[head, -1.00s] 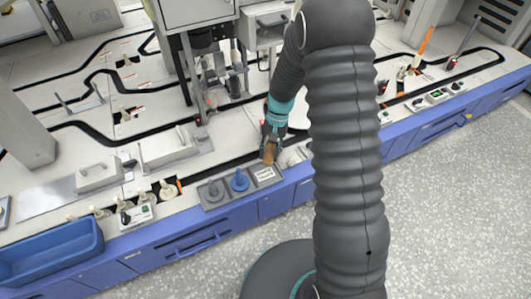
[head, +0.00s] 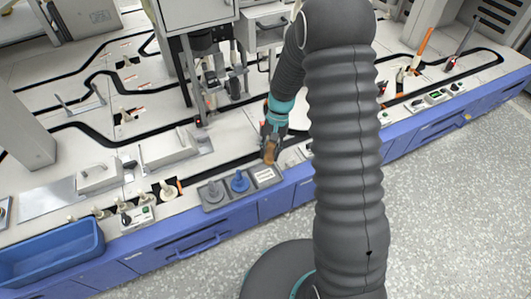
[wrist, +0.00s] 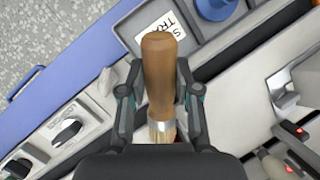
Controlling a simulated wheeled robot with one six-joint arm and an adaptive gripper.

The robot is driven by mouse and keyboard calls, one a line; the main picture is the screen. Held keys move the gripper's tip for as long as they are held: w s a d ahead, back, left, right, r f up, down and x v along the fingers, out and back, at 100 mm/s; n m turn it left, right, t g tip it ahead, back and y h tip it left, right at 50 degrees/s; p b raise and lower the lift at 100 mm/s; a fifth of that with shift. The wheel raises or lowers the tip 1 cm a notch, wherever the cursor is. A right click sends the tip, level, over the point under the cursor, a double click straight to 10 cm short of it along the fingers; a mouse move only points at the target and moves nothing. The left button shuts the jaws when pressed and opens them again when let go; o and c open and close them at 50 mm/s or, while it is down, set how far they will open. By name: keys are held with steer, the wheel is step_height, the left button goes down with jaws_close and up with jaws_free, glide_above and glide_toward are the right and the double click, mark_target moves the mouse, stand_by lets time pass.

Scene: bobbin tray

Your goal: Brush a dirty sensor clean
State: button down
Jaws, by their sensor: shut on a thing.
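My gripper (head: 272,130) is shut on a brush (head: 270,153) with a wooden handle, above the back edge of the bobbin tray. In the wrist view the brown handle (wrist: 160,65) lies between the two fingers (wrist: 158,95). Its metal ferrule and pale bristles show lower down, partly hidden by my gripper body. A small unit with a red light (head: 198,121) stands on the conveyor deck left of my gripper. I cannot tell which part is the dirty sensor.
The grey tray (head: 226,200) at the bench's front edge holds a grey bobbin (head: 212,189), a blue bobbin (head: 239,182) and a label plate (head: 265,174). Switch boxes (head: 138,216) line the edge. A blue bin (head: 50,252) is at left. A cabinet (head: 195,12) overhangs the deck.

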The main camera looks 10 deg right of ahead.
steer(key=shift+s+a+f+b, duration=0.15)
steer(key=shift+a+f, duration=0.05)
steer(key=shift+a, duration=0.35)
steer(key=shift+s+a+f+b, duration=0.1)
steer(key=shift+a+f+b, duration=0.1)
steer(key=shift+a, duration=0.3)
steer(key=shift+w+d+r, duration=0.15)
steer(key=shift+w+d, duration=0.05)
steer(key=shift+d, duration=0.35)
steer(key=shift+w+d+r, duration=0.1)
steer(key=shift+w+d, duration=0.1)
steer(key=shift+d, duration=0.3)
steer(key=shift+s+d, duration=0.3)
steer(key=shift+s, duration=0.65)
steer(key=shift+s+d, duration=0.35)
steer(key=shift+s, duration=0.65)
steer(key=shift+s+d, duration=0.3)
steer(key=shift+s, duration=0.65)
steer(key=shift+s+d, duration=0.25)
steer(key=shift+s, duration=0.45)
steer(key=shift+s+d, duration=0.2)
steer(key=shift+s, duration=0.5)
